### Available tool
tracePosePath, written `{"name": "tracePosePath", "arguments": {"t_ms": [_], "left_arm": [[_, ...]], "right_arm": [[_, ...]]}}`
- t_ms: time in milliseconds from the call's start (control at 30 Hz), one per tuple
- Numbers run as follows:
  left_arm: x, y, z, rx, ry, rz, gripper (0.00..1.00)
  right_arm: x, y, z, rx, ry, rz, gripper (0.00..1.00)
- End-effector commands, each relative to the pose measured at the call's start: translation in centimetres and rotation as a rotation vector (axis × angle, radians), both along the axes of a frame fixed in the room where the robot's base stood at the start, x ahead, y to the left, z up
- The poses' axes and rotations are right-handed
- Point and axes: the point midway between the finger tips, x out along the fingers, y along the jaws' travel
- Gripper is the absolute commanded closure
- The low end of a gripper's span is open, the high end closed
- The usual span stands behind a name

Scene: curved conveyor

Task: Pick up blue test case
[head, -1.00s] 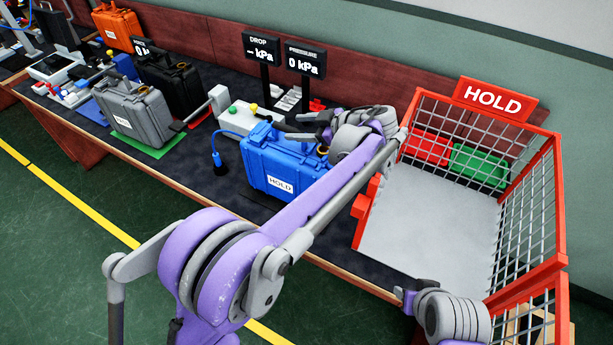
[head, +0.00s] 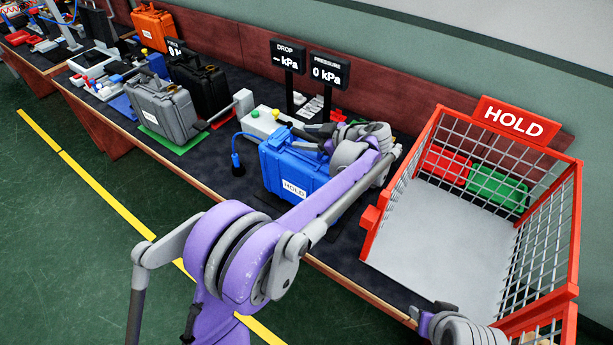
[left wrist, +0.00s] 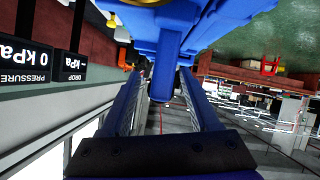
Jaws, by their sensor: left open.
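The blue test case (head: 282,162) stands upright on the dark bench top in the head view, with a white HOLD label on its front. My left gripper (head: 312,130) is over its top at the handle, and my arm covers the case's right part. In the left wrist view the blue handle (left wrist: 166,82) lies between the two spread fingers of my left gripper (left wrist: 163,98). The fingers look apart from it on both sides.
A grey case (head: 166,110) stands on a green mat to the left. Two display panels (head: 330,70) stand behind. A blue cable plug (head: 237,165) lies nearby.

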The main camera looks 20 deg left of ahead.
Motion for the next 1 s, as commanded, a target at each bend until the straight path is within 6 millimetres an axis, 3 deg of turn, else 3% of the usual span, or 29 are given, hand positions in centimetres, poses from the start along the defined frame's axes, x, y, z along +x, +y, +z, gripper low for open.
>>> {"name": "tracePosePath", "arguments": {"t_ms": [200, 533, 1000], "left_arm": [[0.04, 0.05, -0.08, -0.001, 0.000, 0.000, 0.40], [0.02, 0.04, -0.07, 0.000, 0.000, 0.000, 0.99], [-0.01, 0.05, -0.08, -0.001, 0.000, 0.001, 1.00]], "right_arm": [[-0.01, 0.00, -0.02, 0.000, 0.000, 0.000, 0.53], [-0.01, 0.00, -0.02, 0.000, 0.000, 0.000, 0.53], [-0.01, 0.00, -0.02, 0.000, 0.000, 0.000, 0.53]]}}
